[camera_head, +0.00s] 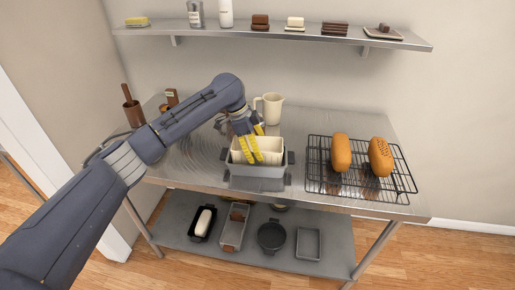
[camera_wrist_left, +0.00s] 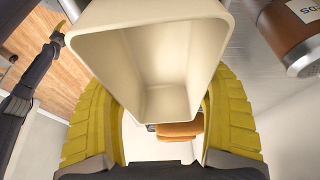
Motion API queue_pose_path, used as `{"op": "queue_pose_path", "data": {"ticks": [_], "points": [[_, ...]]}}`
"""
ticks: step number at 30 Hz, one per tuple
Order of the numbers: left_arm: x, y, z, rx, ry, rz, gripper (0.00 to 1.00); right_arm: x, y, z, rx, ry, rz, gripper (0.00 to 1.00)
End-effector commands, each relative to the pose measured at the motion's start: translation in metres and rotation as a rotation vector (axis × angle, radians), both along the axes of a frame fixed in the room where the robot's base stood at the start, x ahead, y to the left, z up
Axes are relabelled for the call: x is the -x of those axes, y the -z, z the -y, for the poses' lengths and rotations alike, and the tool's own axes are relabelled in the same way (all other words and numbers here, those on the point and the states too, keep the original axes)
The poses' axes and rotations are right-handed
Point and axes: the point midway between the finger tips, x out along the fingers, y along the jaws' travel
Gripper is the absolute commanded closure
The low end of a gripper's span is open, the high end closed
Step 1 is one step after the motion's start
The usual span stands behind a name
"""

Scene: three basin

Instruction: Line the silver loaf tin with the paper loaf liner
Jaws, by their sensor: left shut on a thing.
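The paper loaf liner (camera_head: 270,146) is a cream, open-topped box in the head view. It is upright, over or within the silver-grey loaf tin (camera_head: 258,184) near the table's front edge. The tin's wall hides the liner's lower part, so I cannot tell how deep it sits. My left gripper (camera_head: 250,150) has its yellow fingers shut on the liner. In the left wrist view the liner (camera_wrist_left: 150,65) fills the space between the fingers, its hollow inside showing. A dark arm with a yellow tip (camera_wrist_left: 60,26), seemingly my right one, shows at the left edge there.
A black wire rack (camera_head: 358,187) with two brown loaves (camera_head: 341,152) stands to the right. A cream jug (camera_head: 271,108) stands behind the tin. A wooden cup (camera_head: 134,113) is at the left. Several pans, including a round one (camera_head: 271,236), are on the lower shelf.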

Motion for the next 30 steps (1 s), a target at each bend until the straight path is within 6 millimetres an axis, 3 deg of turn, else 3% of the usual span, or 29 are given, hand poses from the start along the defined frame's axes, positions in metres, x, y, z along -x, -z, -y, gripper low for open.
{"op": "queue_pose_path", "data": {"ticks": [4,5,11,20,30], "points": [[-0.001,-0.001,0.0,0.0,0.0,0.001,0.57,0.0,0.0,0.0,0.0,0.0,0.0,0.56],[0.0,-0.001,0.0,0.0,0.0,0.001,0.22,0.0,0.0,0.0,0.0,0.0,0.0,0.56],[0.0,-0.001,0.0,0.0,0.0,0.001,0.0,0.0,0.0,0.0,0.0,0.0,0.0,0.56],[0.0,-0.001,-0.001,0.0,0.0,0.001,0.0,0.0,0.0,0.0,0.0,0.0,0.0,0.56],[-0.001,-0.02,-0.008,-0.001,0.0,0.002,0.0,0.0,0.0,0.0,0.0,0.0,0.0,0.56]]}}
